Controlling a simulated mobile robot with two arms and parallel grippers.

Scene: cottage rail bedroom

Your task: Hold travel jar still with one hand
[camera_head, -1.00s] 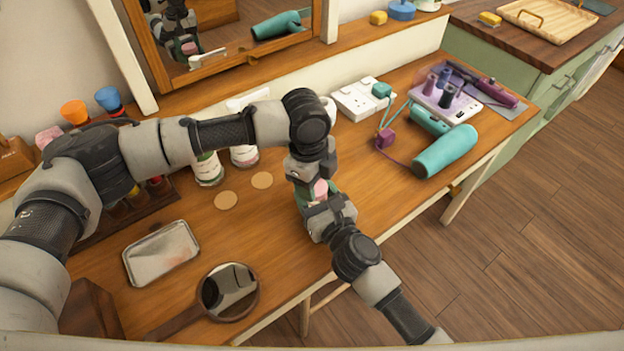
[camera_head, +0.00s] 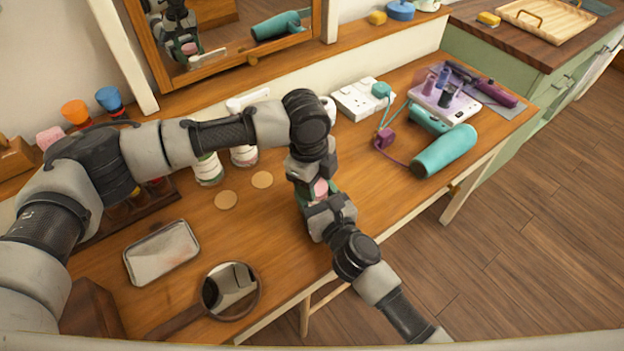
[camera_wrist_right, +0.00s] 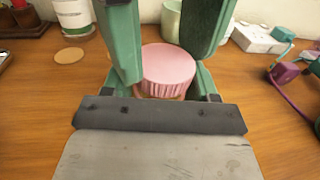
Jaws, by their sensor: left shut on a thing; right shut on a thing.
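The travel jar shows as a small pink lid (camera_head: 321,188) between my two grippers in the head view. In the right wrist view its ribbed pink lid (camera_wrist_right: 168,66) stands upright, and most of its body is hidden. My left gripper (camera_head: 312,180) reaches down from above and is shut on the jar. Green fingers rise on both sides of the lid in the right wrist view. My right gripper (camera_head: 322,197) comes in low from the front edge and is shut on the jar, around its lower part.
White jars (camera_head: 208,168) and round tan discs (camera_head: 225,200) lie left of the grippers. A metal tray (camera_head: 160,252) and a hand mirror (camera_head: 230,290) are near the front left. A teal hair dryer (camera_head: 445,150) and its cord lie to the right. Bare wood (camera_head: 265,225) is free left of the jar.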

